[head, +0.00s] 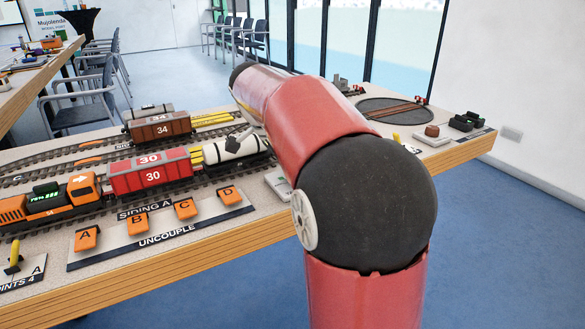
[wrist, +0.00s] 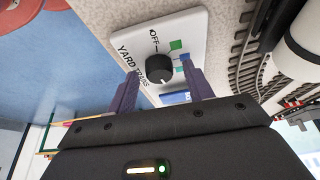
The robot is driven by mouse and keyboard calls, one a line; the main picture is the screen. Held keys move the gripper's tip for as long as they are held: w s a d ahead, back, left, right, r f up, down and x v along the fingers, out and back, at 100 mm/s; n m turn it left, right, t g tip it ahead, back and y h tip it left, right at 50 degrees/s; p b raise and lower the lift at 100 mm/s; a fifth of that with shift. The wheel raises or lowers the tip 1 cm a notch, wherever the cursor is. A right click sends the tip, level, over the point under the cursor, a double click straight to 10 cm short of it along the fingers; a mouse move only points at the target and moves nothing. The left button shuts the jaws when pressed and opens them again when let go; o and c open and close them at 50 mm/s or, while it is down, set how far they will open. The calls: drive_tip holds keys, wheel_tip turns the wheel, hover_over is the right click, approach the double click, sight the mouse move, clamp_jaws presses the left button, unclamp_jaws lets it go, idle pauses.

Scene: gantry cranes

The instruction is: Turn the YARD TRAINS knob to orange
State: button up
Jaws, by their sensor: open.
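The YARD TRAINS panel (wrist: 193,22) is a white plate in the wrist view, with a round black knob (wrist: 159,68). A small white mark shows on the knob's lower part, but I cannot tell surely which setting it points at. OFF is printed above the knob, with green and blue patches to its right; I see no orange patch. My gripper (wrist: 160,74) is open, its two purple fingers on either side of the knob; I cannot tell whether they touch it. In the head view, my arm hides the gripper and knob; only a pale panel edge (head: 279,184) shows.
Model tracks with a white tank wagon (head: 236,149) and a red wagon (head: 150,171) lie left of my arm. Orange UNCOUPLE buttons (head: 185,209) line the table's front edge. A turntable (head: 392,109) lies beyond my arm at the right.

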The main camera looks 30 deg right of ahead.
drive_tip(key=shift+r, duration=0.1)
drive_tip(key=v, duration=0.7)
drive_tip(key=shift+a+r, duration=0.25)
drive_tip(key=shift+r, duration=0.05)
